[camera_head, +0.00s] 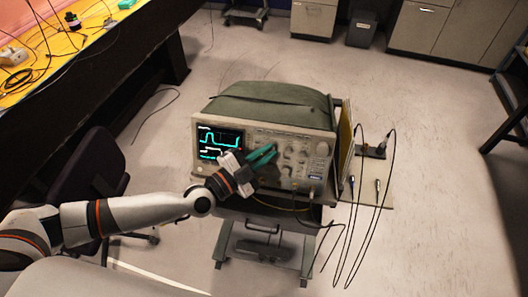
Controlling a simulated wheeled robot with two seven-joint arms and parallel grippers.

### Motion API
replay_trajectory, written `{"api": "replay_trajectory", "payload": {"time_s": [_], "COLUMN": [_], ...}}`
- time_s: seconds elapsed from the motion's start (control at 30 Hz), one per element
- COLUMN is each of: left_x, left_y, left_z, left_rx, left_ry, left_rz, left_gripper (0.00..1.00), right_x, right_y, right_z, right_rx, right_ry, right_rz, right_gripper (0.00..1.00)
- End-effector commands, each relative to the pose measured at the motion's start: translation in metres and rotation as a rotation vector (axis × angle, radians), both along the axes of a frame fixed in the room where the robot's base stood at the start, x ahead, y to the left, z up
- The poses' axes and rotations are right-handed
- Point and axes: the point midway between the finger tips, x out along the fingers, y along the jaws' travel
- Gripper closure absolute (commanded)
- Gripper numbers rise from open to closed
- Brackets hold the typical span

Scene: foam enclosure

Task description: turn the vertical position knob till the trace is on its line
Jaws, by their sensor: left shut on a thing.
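An oscilloscope (300,128) with a green-grey cover on top stands on a cart. Its dark screen (218,143) shows a cyan stepped trace (210,136) in the upper part and a paler trace below it. Whether a trace lies on a line is too small to tell. My left gripper (263,156), with teal fingers, is at the front panel just right of the screen, shut on a knob there. The fingers hide that knob, so its marking and angle cannot be read. Other knobs show to the right of the fingers. My right gripper is not in view.
Black cables (388,200) hang in loops from a side shelf (372,190) right of the oscilloscope. A dark chair (92,175) stands at left, near a yellow-topped bench (50,45).

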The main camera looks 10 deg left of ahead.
Motion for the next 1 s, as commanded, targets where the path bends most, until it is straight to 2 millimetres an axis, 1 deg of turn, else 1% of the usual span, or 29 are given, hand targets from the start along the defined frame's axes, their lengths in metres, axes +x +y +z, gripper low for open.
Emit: {"api": "replay_trajectory", "payload": {"time_s": [0.33, 0.7, 1.0], "left_x": [-0.003, -0.004, -0.004], "left_y": [-0.005, -0.010, -0.012], "left_z": [-0.006, -0.009, -0.010], "left_rx": [-0.278, -0.587, -0.763], "left_ry": [-0.002, -0.014, -0.022], "left_rz": [0.126, 0.262, 0.341], "left_gripper": [1.00, 1.00, 1.00], "right_x": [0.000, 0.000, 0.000], "right_y": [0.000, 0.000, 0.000], "right_z": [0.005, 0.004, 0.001], "right_rx": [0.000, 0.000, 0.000], "right_ry": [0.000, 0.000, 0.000], "right_rz": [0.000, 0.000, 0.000], "right_gripper": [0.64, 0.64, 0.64]}}
